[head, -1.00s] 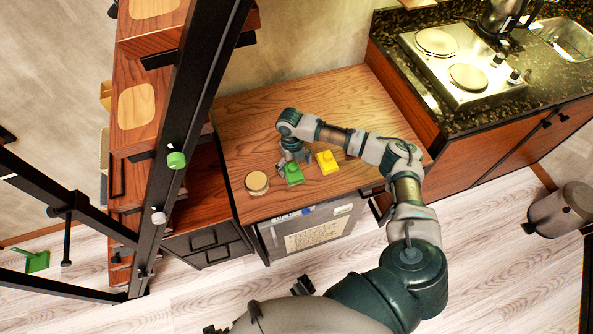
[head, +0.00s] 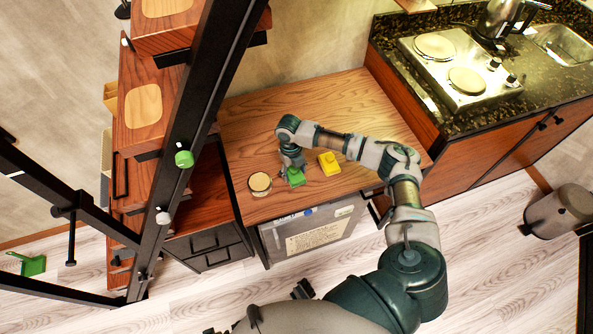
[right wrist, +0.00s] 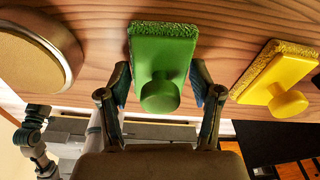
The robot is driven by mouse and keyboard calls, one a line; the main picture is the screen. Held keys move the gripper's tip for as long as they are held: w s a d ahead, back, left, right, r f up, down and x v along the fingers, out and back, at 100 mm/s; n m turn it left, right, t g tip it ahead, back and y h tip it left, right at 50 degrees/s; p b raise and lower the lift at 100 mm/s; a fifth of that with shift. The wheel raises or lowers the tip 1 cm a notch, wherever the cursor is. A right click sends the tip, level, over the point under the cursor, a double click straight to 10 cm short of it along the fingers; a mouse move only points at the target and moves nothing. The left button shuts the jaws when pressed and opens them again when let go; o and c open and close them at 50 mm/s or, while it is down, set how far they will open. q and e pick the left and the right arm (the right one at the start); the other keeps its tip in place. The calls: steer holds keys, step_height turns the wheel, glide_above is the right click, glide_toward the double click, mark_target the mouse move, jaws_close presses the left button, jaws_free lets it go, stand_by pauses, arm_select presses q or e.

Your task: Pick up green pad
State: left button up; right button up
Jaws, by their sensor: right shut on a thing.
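The green pad (head: 296,177) is a flat block with a round knob, near the front edge of the wooden table. My right gripper (head: 292,163) is over it and shut on it. In the right wrist view, the green pad (right wrist: 164,55) is between the two fingers of my right gripper (right wrist: 162,97), with its knob toward the palm. The pad looks to be at the tabletop; I cannot tell whether it touches it.
A yellow pad (head: 329,163) lies just right of the green one. A round jar (head: 259,183) stands to the left. The wooden table (head: 350,100) is clear behind. A black stair rail (head: 205,110) rises at left, and a counter with a hob (head: 460,70) stands at right.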

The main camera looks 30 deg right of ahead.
steer(key=shift+a+r, duration=0.1)
steer(key=shift+r, duration=0.3)
steer(key=r, duration=0.3)
steer(key=shift+s+d+p, duration=0.25)
steer(key=shift+d+p, duration=0.05)
steer(key=shift+d, duration=0.05)
steer(key=s, duration=0.4)
steer(key=s+p, duration=0.1)
steer(key=s, duration=0.1)
steer(key=shift+s+d, duration=0.15)
steer(key=shift+d, duration=0.15)
steer(key=s+a+r, duration=0.1)
steer(key=s, duration=0.8)
steer(key=shift+a+p, duration=0.25)
steer(key=shift+p, duration=0.1)
steer(key=o, duration=0.6)
steer(key=shift+d, duration=0.15)
steer(key=shift+c, duration=0.2)
steer(key=c, duration=0.4)
arm_select(q)
steer(key=s+f, duration=0.3)
steer(key=f, duration=0.2)
steer(key=shift+s+a+f, duration=0.15)
steer(key=shift+s+a, duration=0.1)
steer(key=shift+a, duration=0.1)
arm_select(e)
steer(key=shift+a+r, duration=0.1)
steer(key=shift+a, duration=0.35)
steer(key=shift+c, duration=0.2)
